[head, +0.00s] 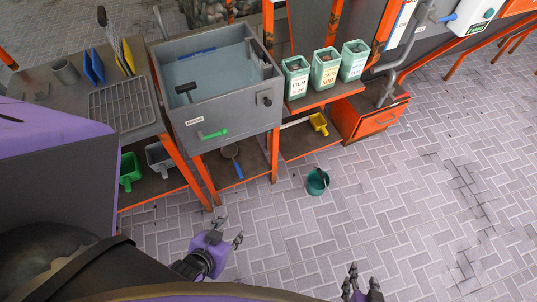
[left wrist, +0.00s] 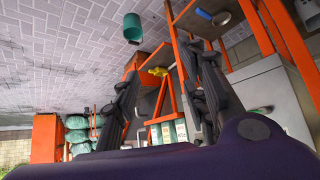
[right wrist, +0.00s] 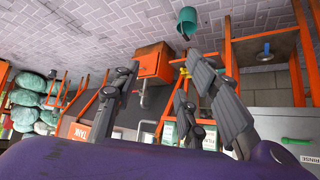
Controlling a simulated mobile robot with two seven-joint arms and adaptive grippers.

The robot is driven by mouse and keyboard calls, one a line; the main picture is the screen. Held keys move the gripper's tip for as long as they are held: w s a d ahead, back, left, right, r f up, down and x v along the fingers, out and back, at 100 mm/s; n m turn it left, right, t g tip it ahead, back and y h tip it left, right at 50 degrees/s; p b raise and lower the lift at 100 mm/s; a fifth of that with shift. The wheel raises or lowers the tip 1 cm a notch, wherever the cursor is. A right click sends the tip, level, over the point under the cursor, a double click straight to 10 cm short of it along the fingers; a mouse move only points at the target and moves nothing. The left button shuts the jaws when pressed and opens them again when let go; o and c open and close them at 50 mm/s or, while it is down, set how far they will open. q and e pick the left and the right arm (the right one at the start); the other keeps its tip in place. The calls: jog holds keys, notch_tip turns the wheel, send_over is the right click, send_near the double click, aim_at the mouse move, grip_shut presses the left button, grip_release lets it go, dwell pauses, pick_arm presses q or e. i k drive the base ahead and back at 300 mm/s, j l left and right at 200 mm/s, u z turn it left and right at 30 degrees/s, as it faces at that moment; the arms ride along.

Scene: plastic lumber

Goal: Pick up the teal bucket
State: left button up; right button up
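The teal bucket (head: 317,182) stands on the paved floor in the head view, in front of the orange bench. It also shows in the left wrist view (left wrist: 133,27) and in the right wrist view (right wrist: 187,21). My left gripper (head: 229,229) is left of the bucket and nearer to me, with its fingers spread and nothing between them. My right gripper (head: 362,275) is at the bottom edge of the head view, nearer to me than the bucket. Its fingers are apart and empty in the right wrist view. Neither gripper touches the bucket.
A grey sink (head: 221,88) on an orange frame stands behind my left gripper. Three labelled bins (head: 325,68) stand above. An orange cabinet (head: 371,117) is behind the bucket. Floor to the right is clear.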

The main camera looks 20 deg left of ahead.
aim_at(318, 180)
jog(key=i+l+u, duration=0.1)
jog(key=l, duration=0.25)
jog(key=i+l, duration=0.3)
jog(key=i+l+u, duration=0.15)
jog(key=l, duration=0.2)
jog(key=i+l+u, duration=0.1)
jog(key=i+l, duration=0.3)
jog(key=l, duration=0.35)
jog(key=i+l+u, duration=0.15)
jog(key=l, duration=0.25)
jog(key=i, duration=0.05)
